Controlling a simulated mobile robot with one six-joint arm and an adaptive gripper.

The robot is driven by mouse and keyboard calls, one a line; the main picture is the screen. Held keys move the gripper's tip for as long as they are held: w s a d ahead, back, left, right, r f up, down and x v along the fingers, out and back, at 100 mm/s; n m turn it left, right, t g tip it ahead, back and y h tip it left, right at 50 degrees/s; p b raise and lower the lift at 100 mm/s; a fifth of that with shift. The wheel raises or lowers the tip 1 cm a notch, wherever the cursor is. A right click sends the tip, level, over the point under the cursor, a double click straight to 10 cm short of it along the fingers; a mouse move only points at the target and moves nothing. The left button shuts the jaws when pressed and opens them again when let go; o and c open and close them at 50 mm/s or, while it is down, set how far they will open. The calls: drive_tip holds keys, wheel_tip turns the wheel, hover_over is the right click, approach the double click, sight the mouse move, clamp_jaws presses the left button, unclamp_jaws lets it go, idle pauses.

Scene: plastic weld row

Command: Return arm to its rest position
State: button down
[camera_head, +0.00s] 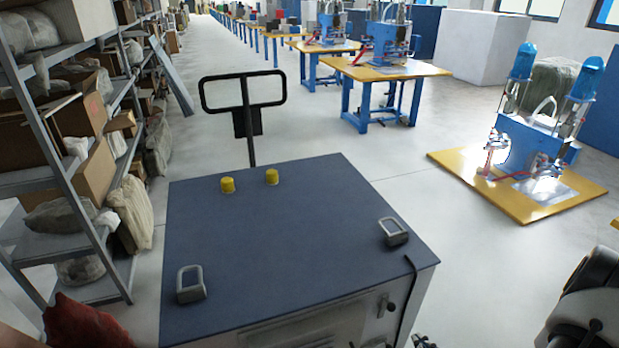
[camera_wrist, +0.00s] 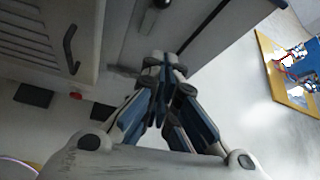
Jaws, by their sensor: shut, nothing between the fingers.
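My gripper (camera_wrist: 165,72) shows in the wrist view with its fingers together at the tips and nothing between them. It hangs in front of a grey-white cabinet (camera_wrist: 50,45) with a dark handle, and I cannot tell how far apart they are. In the head view a part of my arm (camera_head: 585,300) shows at the lower right edge. The gripper itself is out of the head view.
A cart with a dark blue top (camera_head: 300,240) stands in front, carrying two yellow caps (camera_head: 228,185) and two grey handles. Shelves (camera_head: 60,170) with boxes and bags line the left. A welding machine (camera_head: 535,145) stands on a yellow board (camera_head: 470,185) at right. Floor between is clear.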

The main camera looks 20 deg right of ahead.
drive_tip(key=w+a+r+n+y, duration=0.3)
drive_tip(key=w+a+r+n, duration=0.15)
drive_tip(key=a+r, duration=0.2)
drive_tip(key=w+a+r+n+y, duration=0.3)
drive_tip(key=a+r+n+y, duration=0.15)
drive_tip(key=r, duration=0.35)
drive_tip(key=s+a+r+n+g+y, duration=0.1)
drive_tip(key=a+r+n+g, duration=0.25)
drive_tip(key=a, duration=0.25)
drive_tip(key=s+a+r+n+g+y, duration=0.1)
drive_tip(key=a+r+n+g+y, duration=0.1)
drive_tip(key=a+r+n, duration=0.35)
drive_tip(key=s+a+r+n+g+h, duration=0.3)
drive_tip(key=s+a+r+n+g, duration=0.15)
drive_tip(key=s+a+n, duration=0.45)
drive_tip(key=s+d+r+n+t+h, duration=0.2)
drive_tip(key=s+d+r+n+h, duration=0.3)
drive_tip(key=r+n+h, duration=0.1)
drive_tip(key=shift+s+r+n+t+h, duration=0.25)
drive_tip(key=shift+r+n+t+h, duration=0.15)
drive_tip(key=shift+n, duration=0.2)
